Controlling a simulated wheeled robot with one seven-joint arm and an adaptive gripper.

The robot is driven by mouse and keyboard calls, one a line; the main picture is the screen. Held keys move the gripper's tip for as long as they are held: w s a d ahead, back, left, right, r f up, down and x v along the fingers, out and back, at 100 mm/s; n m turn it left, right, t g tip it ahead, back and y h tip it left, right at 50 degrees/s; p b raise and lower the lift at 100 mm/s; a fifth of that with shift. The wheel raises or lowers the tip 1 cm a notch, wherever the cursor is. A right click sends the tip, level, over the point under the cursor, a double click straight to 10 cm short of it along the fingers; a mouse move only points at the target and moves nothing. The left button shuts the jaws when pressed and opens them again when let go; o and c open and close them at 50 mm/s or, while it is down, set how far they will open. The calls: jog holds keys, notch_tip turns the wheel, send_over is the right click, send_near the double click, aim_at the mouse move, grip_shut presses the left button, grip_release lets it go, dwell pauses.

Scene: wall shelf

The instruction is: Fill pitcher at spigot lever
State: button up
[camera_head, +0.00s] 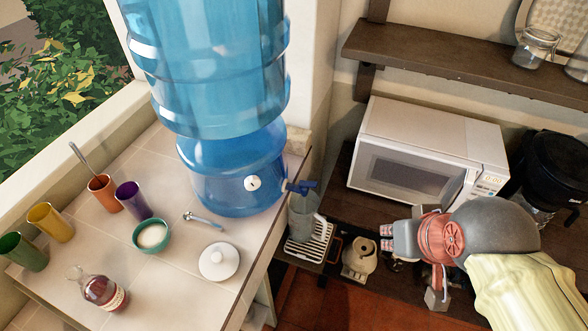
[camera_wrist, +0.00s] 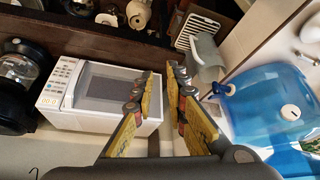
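A clear grey pitcher (camera_head: 303,214) stands upright on a slatted drip tray (camera_head: 307,247), below the blue spigot lever (camera_head: 301,187) of the water dispenser (camera_head: 232,170). In the wrist view the pitcher (camera_wrist: 208,58) and spigot lever (camera_wrist: 222,89) lie right of my fingers. My gripper (camera_head: 408,264) is to the right of the pitcher, in front of the microwave, and apart from both pitcher and lever. In the wrist view, my gripper (camera_wrist: 162,80) has a gap between its fingertips and nothing in it. The water level in the pitcher cannot be made out.
A white microwave (camera_head: 432,150) and a black coffee maker (camera_head: 552,180) stand on the dark counter. A beige item (camera_head: 359,258) sits between my gripper and the drip tray. Cups, a bowl (camera_head: 151,236) and a bottle (camera_head: 103,292) occupy the tiled counter at left.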

jog(key=shift+a, duration=0.2)
jog(key=shift+c, duration=0.6)
jog(key=shift+d, duration=0.15)
grip_shut()
jog(key=w+a+r+n+g+y+p, duration=0.1)
jog(key=w+a+r+n+y+p, duration=0.1)
jog(key=w+a+n+p, duration=0.3)
jog(key=w+a+r+n+g+y+p, duration=0.2)
jog(key=w+a+r+n+p, duration=0.3)
jog(key=w+n+p, duration=0.4)
jog(key=w+y+p, duration=0.1)
jog(key=w+p, duration=0.3)
jog(key=w, duration=0.1)
jog(key=shift+w+a+g+p, duration=0.3)
jog(key=shift+w+p, duration=0.05)
